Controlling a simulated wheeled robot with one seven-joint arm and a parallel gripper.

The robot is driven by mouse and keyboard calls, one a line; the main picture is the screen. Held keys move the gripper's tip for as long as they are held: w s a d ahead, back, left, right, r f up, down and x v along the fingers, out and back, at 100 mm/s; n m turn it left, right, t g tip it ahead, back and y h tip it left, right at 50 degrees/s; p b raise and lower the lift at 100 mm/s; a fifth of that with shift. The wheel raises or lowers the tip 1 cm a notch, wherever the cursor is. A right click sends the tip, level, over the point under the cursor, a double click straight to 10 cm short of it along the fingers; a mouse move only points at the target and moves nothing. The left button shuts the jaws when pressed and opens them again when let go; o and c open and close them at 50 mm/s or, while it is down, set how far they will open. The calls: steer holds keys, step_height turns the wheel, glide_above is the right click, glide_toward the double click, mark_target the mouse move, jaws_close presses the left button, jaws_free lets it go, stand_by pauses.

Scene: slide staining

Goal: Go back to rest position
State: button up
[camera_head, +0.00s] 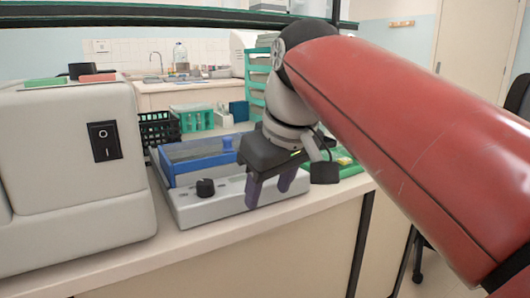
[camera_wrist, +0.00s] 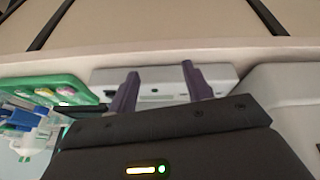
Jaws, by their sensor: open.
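My gripper (camera_head: 271,188) hangs at the front of the bench in the head view, its two purple fingers apart with nothing between them. In the wrist view my gripper (camera_wrist: 161,86) also shows both fingers spread and empty, over a light grey device (camera_wrist: 220,76). That device (camera_head: 215,211), with a black knob and a blue-framed tray (camera_head: 200,158) on top, lies just behind and below the fingers in the head view. I cannot tell whether the fingers touch it.
A large grey machine (camera_head: 70,165) with a black power switch stands at the left. A green tray (camera_head: 347,165) lies right of the device, partly behind my wrist. A black basket (camera_head: 158,130) and a green rack (camera_head: 196,117) stand behind. The floor side in front of the bench is free.

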steer(key=s+d+f+m, duration=0.2)
steer(key=s+d+f, duration=0.1)
steer(key=d+f, duration=0.2)
steer(key=s+d+f+m+t+h, duration=0.1)
steer(key=s+d+f+m, duration=0.2)
steer(key=f, duration=0.7)
steer(key=s+d+f+m+h, duration=0.1)
steer(key=s+d+f+m, duration=0.2)
steer(key=s+d+f, duration=0.2)
step_height(320, 180, down, 3)
steer(key=shift+s+d+f+t, duration=0.2)
steer(key=shift+s+d+t, duration=0.1)
steer(key=shift+d, duration=0.95)
